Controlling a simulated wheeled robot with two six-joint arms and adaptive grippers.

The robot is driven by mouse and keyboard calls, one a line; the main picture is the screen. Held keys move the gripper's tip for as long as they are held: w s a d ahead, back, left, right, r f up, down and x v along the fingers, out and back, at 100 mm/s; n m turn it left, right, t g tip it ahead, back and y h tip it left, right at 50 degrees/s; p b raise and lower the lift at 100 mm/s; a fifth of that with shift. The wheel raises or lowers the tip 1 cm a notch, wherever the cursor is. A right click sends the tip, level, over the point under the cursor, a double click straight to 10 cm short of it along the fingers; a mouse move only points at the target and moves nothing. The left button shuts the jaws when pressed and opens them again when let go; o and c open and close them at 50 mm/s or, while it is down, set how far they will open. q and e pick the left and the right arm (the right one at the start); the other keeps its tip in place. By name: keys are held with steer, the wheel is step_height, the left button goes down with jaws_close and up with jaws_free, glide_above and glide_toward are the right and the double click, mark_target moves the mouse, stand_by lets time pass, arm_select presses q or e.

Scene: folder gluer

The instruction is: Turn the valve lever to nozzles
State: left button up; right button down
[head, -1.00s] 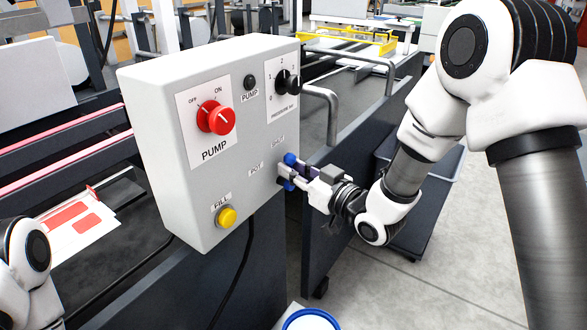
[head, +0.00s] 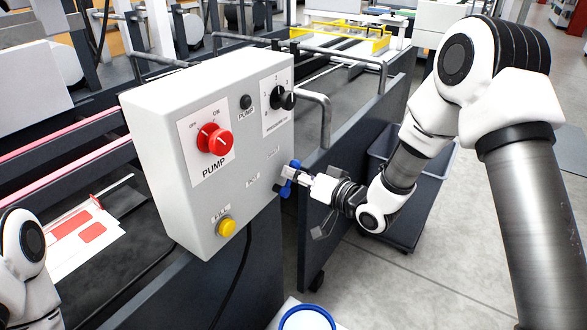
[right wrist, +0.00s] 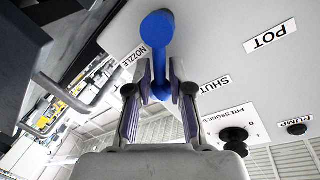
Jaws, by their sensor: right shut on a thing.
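The blue valve lever (head: 286,190) is at the right edge of the grey control box, partly hidden by my right gripper (head: 289,173). My right gripper (right wrist: 160,92) is shut on the lever, with a finger on each side. The NOZZLE label (right wrist: 132,58) is left of the lever, the SHUT label (right wrist: 214,85) right of it, and the POT label (right wrist: 271,38) farther right. My left gripper is out of view.
The control box (head: 150,130) carries a red pump knob (head: 214,139), a black pressure knob (head: 283,98) and a yellow fill button (head: 227,227). A blue-rimmed container (head: 307,318) is below at the front.

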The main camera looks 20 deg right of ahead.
steer(key=shift+w+d+m+p, duration=0.2)
steer(key=shift+m+p, duration=0.1)
steer(key=shift+m, duration=0.3)
steer(key=c, duration=1.1)
jaws_free()
steer(key=shift+c, duration=0.2)
steer(key=shift+o, duration=0.5)
steer(key=shift+f, duration=0.1)
steer(key=v, duration=1.2)
